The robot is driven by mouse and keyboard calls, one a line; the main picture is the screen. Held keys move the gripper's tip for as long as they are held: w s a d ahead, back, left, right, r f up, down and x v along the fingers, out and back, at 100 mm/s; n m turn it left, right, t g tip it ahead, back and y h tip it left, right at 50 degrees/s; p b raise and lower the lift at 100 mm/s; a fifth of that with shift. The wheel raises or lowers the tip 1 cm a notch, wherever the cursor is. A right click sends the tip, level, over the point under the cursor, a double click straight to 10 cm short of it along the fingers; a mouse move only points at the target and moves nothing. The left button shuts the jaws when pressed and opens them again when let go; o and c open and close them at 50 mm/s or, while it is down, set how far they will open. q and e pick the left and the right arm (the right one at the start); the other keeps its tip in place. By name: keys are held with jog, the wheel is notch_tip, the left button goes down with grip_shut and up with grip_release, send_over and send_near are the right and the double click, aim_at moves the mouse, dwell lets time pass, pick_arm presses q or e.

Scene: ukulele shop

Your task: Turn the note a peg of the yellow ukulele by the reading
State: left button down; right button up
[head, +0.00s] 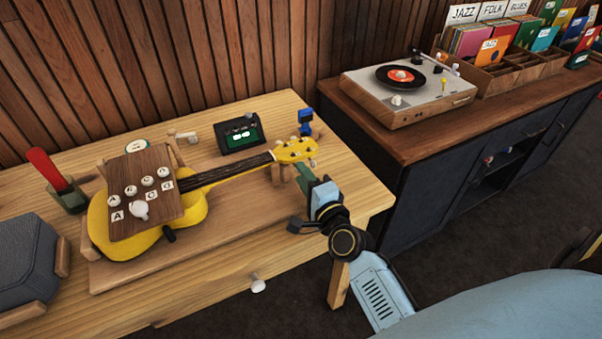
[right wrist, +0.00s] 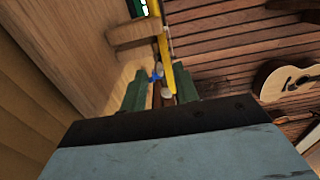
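The yellow ukulele (head: 205,210) lies on a wooden base on the table, its neck pointing right. Its headstock (head: 296,150) has several pale pegs and also shows as a yellow strip in the right wrist view (right wrist: 170,45). A dark tuner (head: 240,135) with a lit green display stands behind the neck; its reading is too small to read. My right gripper (head: 302,198) is just in front of the headstock. In the right wrist view its green fingers (right wrist: 160,90) are apart, with pale pegs showing between and beyond them; contact is unclear. My left gripper is out of view.
A wooden board (head: 146,178) with lettered knobs covers part of the ukulele's body. A blue device (head: 305,122) is behind the headstock. A grey speaker (head: 25,255) is at left. A cabinet (head: 400,150) with a record player (head: 408,90) stands right of the table.

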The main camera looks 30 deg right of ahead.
jog(key=shift+w, duration=0.8)
grip_shut()
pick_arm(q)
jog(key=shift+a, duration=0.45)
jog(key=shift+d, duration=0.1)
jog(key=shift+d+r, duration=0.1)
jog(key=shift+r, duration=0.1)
pick_arm(e)
jog(key=shift+n, duration=0.3)
